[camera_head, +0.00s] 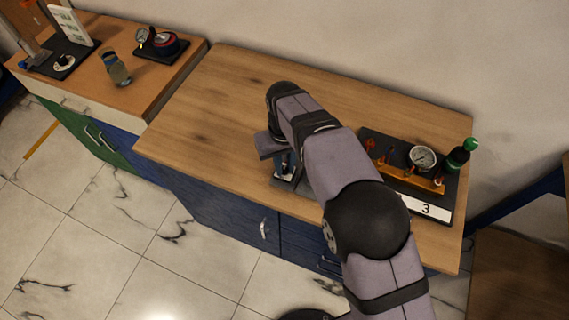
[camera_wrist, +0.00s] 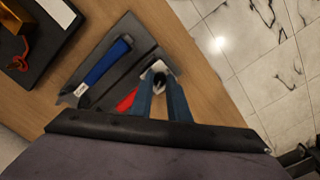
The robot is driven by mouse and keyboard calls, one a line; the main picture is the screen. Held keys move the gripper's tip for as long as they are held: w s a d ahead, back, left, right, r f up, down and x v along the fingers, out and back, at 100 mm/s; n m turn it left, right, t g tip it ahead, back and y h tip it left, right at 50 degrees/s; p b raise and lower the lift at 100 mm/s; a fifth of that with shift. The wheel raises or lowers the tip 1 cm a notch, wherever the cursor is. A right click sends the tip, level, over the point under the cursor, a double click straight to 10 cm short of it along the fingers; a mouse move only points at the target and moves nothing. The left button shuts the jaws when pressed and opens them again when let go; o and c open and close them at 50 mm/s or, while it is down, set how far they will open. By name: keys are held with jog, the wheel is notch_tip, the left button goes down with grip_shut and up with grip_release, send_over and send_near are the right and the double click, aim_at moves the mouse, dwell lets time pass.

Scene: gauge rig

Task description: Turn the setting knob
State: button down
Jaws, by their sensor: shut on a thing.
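The gauge rig is a dark board (camera_head: 375,140) at the right of the wooden bench, with a round white dial gauge (camera_head: 423,158) on a brass-coloured pipe (camera_head: 412,178). My gripper (camera_wrist: 160,84) is away from the rig, low over a grey tool tray (camera_wrist: 122,28). Its two blue fingers are shut on a small dark piece with a pale part (camera_wrist: 159,70). The fingers partly hide this piece, and I cannot tell what it is.
A blue-handled tool (camera_wrist: 106,62) and a red piece (camera_wrist: 127,102) lie on the tray. A white card marked 3 (camera_head: 425,208) is at the rig's front. A second bench at left holds a bottle (camera_head: 116,68) and other gear. The main bench's left part is clear.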

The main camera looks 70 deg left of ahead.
aim_at(284, 169)
jog(key=n, duration=0.4)
jog(key=shift+n, duration=2.9)
jog(key=c, duration=1.7)
grip_release()
jog(key=shift+o, duration=0.2)
jog(key=shift+r, duration=0.1)
jog(key=shift+r+b, duration=1.25)
jog(key=shift+r, duration=2.35)
